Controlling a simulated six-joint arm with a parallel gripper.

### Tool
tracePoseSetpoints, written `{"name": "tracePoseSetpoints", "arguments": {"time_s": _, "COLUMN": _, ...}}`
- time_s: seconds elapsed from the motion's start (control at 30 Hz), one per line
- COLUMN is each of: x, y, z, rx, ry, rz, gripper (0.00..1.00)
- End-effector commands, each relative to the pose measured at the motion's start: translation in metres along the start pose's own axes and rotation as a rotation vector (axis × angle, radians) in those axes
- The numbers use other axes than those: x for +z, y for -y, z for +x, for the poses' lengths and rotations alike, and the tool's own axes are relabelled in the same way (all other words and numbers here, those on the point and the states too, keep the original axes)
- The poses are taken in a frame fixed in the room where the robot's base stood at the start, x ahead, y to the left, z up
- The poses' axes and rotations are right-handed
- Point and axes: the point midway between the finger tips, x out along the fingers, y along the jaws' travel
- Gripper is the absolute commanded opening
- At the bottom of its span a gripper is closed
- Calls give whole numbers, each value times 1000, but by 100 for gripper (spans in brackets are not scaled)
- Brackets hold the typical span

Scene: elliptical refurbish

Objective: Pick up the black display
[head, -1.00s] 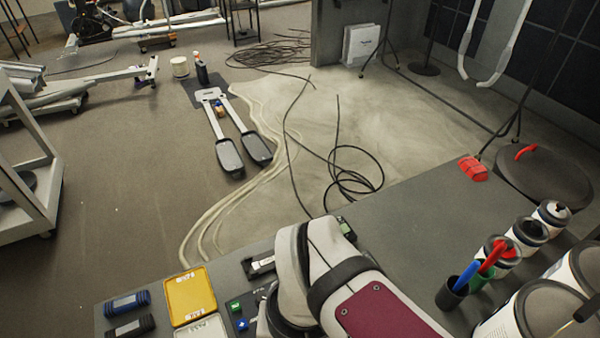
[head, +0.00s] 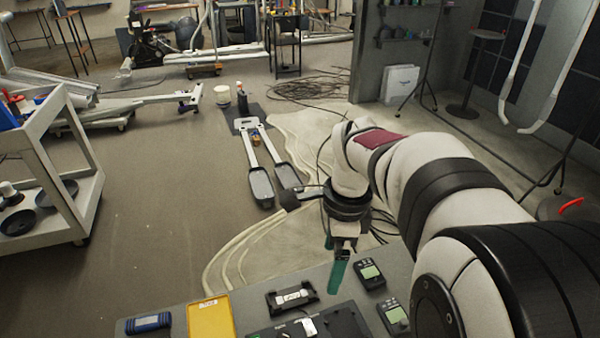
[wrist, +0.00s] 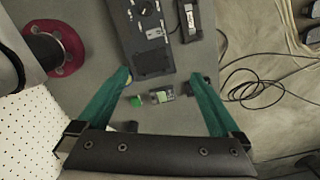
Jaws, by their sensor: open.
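A black device with a pale, display-like face (head: 292,297) lies flat near the far edge of the grey worktable; it fits the black display best, though I cannot be sure. It shows at the top of the wrist view (wrist: 195,18), beyond the right finger. My gripper (head: 338,272) is to its right in the head view, above the table, and only one teal finger shows clearly there. In the wrist view my gripper (wrist: 162,77) is open, with nothing held between its two teal fingers.
A large black panel (wrist: 145,40) lies beside the device. Two dark handheld meters (head: 370,273) (head: 396,316) lie to the right. A yellow case (head: 210,318) and a blue-black item (head: 148,323) are at left. Loose cables (wrist: 262,85) lie on the floor beyond the table edge.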

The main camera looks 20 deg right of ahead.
Motion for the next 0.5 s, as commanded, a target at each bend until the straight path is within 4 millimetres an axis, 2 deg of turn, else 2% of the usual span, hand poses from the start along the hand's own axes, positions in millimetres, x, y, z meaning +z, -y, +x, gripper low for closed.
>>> {"name": "tracePoseSetpoints", "arguments": {"time_s": 0.03, "x": -24, "y": 38, "z": 11, "rx": 0, "ry": -16, "rz": 258, "gripper": 100}}
{"name": "tracePoseSetpoints", "arguments": {"time_s": 0.1, "x": -60, "y": 83, "z": 28, "rx": -15, "ry": -33, "rz": 623, "gripper": 100}}
{"name": "tracePoseSetpoints", "arguments": {"time_s": 0.2, "x": -102, "y": 121, "z": 51, "rx": -37, "ry": -48, "rz": 992, "gripper": 100}}
{"name": "tracePoseSetpoints", "arguments": {"time_s": 0.3, "x": -124, "y": 137, "z": 65, "rx": -52, "ry": -53, "rz": 1177, "gripper": 100}}
{"name": "tracePoseSetpoints", "arguments": {"time_s": 0.37, "x": -128, "y": 140, "z": 74, "rx": -53, "ry": -54, "rz": 1215, "gripper": 100}}
{"name": "tracePoseSetpoints", "arguments": {"time_s": 0.5, "x": -130, "y": 140, "z": 112, "rx": -50, "ry": -56, "rz": 1219, "gripper": 100}}
